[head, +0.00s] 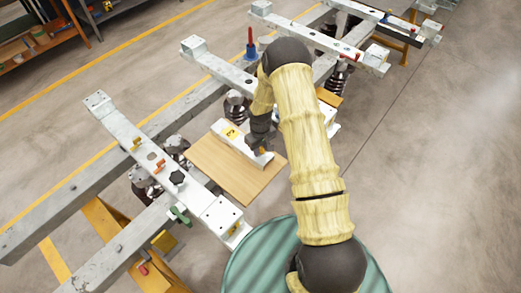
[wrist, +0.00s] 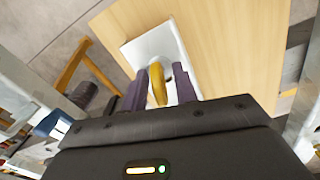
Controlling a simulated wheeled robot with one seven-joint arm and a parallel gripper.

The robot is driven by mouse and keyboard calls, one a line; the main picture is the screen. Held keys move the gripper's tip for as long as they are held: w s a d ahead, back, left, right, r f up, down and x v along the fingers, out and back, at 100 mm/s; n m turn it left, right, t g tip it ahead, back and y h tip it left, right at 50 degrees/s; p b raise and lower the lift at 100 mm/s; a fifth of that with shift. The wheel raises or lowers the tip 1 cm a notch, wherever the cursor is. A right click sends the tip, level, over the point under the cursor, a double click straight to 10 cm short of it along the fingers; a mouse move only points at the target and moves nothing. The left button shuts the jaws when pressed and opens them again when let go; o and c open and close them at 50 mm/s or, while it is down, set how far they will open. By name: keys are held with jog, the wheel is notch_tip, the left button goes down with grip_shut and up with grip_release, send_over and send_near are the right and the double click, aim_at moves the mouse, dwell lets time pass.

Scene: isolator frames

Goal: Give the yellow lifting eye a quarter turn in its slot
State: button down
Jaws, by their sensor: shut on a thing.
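The yellow lifting eye (wrist: 157,83) shows in the wrist view between the two purple fingers of my gripper (wrist: 159,88). The eye stands edge-on on a white plate (wrist: 140,48); its lower end and slot cannot be made out. My gripper is shut on the eye. In the head view my gripper (head: 262,142) points down at the near right end of a white bar (head: 238,141) with a yellow label, lying on a wooden board (head: 213,165). The eye is mostly hidden there by the gripper.
Grey steel frames run on both sides of the board. The left beam (head: 130,130) carries orange, red, black and green fittings. Dark ribbed insulators (head: 237,106) stand near the board. A green round drum (head: 250,262) is in front. Open floor lies to the right.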

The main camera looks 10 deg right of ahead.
jog(key=n, duration=0.2)
jog(key=shift+n, duration=0.4)
jog(key=c, duration=1)
grip_release()
notch_tip(320, 180, up, 17)
jog(key=b, duration=0.2)
jog(key=shift+r+b, duration=0.15)
jog(key=shift+b, duration=0.25)
jog(key=s+r+m+t, duration=0.1)
jog(key=s+r+m, duration=0.1)
jog(key=s, duration=0.5)
jog(key=s+r+m, duration=0.2)
jog(key=s+r, duration=0.2)
jog(key=s, duration=0.3)
jog(key=s+r+m+t, duration=0.1)
jog(key=s+r+m, duration=0.2)
jog(key=s, duration=0.4)
jog(key=shift+r+t, duration=0.3)
jog(key=shift+r, duration=0.2)
